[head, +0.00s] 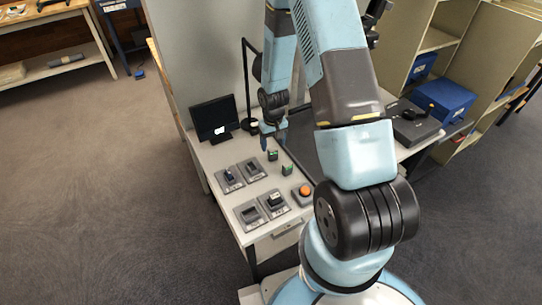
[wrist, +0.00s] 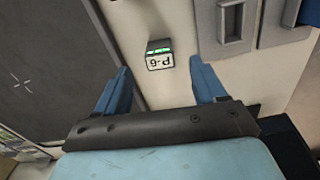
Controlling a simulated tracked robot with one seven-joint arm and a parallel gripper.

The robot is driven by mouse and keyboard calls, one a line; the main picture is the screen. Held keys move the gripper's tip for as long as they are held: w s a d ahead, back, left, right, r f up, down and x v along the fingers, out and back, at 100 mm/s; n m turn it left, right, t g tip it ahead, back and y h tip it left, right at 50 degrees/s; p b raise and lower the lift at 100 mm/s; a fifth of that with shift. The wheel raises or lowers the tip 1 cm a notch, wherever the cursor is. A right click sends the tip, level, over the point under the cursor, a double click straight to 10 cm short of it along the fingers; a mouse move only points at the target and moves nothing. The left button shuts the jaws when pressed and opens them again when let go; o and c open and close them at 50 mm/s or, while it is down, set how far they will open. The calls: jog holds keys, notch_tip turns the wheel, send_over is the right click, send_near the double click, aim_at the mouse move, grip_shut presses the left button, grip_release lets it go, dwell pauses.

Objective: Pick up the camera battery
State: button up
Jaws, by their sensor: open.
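Two small dark blocks with green marks, which look like camera batteries, stand on the light worktop in the head view: a far one (head: 272,155) and a nearer one (head: 287,169). The wrist view shows one such block (wrist: 159,55), with a white label and green lights on its edge. I cannot tell which of the two it is. My gripper (wrist: 161,84) is open and empty, its blue fingers spread wide. The block appears just ahead of the gap between the fingertips. In the head view my gripper (head: 272,138) hangs over the worktop near the far block.
Several grey holders, including one at front left (head: 249,216), stand on the worktop (head: 208,157); some hold dark items. An orange button (head: 304,190) is right of them. A small monitor (head: 214,119), a dark lamp stand (head: 246,85) and a partition (head: 195,60) stand behind.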

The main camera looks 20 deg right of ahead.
aim_at(273, 150)
jog(key=shift+f, duration=2.65)
jog(key=shift+c, duration=0.4)
jog(key=c, duration=1)
